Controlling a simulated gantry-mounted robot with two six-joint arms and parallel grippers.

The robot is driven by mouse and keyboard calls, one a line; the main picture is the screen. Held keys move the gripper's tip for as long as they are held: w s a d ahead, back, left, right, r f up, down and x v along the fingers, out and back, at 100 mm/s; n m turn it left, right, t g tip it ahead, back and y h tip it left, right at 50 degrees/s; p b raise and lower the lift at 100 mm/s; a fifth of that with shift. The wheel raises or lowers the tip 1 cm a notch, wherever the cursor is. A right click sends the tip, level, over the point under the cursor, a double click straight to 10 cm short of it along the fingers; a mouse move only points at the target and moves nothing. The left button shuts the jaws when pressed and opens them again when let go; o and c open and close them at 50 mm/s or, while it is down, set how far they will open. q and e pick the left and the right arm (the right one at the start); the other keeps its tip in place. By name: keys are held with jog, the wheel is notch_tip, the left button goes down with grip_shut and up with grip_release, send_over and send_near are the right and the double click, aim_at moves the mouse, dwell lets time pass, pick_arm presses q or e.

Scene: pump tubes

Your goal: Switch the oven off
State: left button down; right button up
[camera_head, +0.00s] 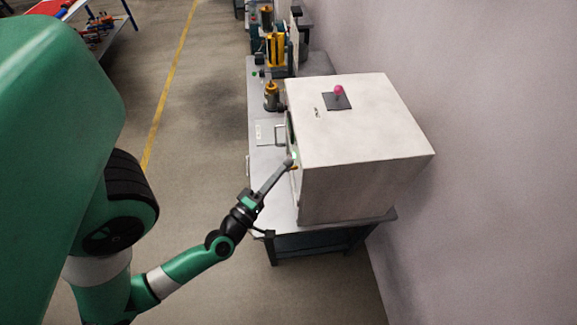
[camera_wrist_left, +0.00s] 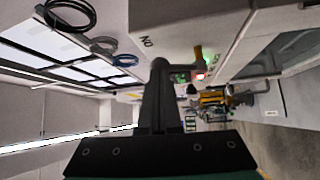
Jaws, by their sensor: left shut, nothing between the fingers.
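The oven (camera_head: 360,120) is a large white box on a workbench beside the wall. Its front faces left in the head view and is mostly hidden. My left gripper (camera_head: 289,163) is shut and empty, with its tip close to the near end of the oven's front. In the left wrist view the shut fingers (camera_wrist_left: 158,66) are close to a small yellow lever (camera_wrist_left: 198,53). A glowing red light (camera_wrist_left: 201,76) and a green patch are near that lever, and "ON" lettering shows upside down on the white surface. I cannot tell whether the fingers touch the lever.
A pink knob (camera_head: 338,90) stands on a dark plate on the oven's top. The bench (camera_head: 266,160) carries yellow and dark equipment (camera_head: 275,50) farther back. The wall (camera_head: 460,120) is close on the right. Open floor (camera_head: 205,130) lies left of the bench.

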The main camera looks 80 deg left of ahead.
pick_arm(q)
jog(key=a+n+g+h+p, duration=0.1)
jog(key=p, duration=0.2)
jog(key=a+r+n+g+h+p, duration=0.1)
jog(key=a+p, duration=0.1)
jog(key=p, duration=0.2)
jog(key=a+r+n+g+h+p, duration=0.1)
jog(key=a+n+p, duration=0.1)
jog(key=p, duration=0.1)
jog(key=shift+s+a+h, duration=0.1)
jog(key=shift+a+h, duration=0.05)
jog(key=shift+h, duration=0.15)
pick_arm(e)
notch_tip(320, 180, up, 12)
jog(key=shift+r, duration=0.2)
pick_arm(q)
jog(key=shift+r, duration=0.1)
pick_arm(e)
jog(key=shift+a+r, duration=0.1)
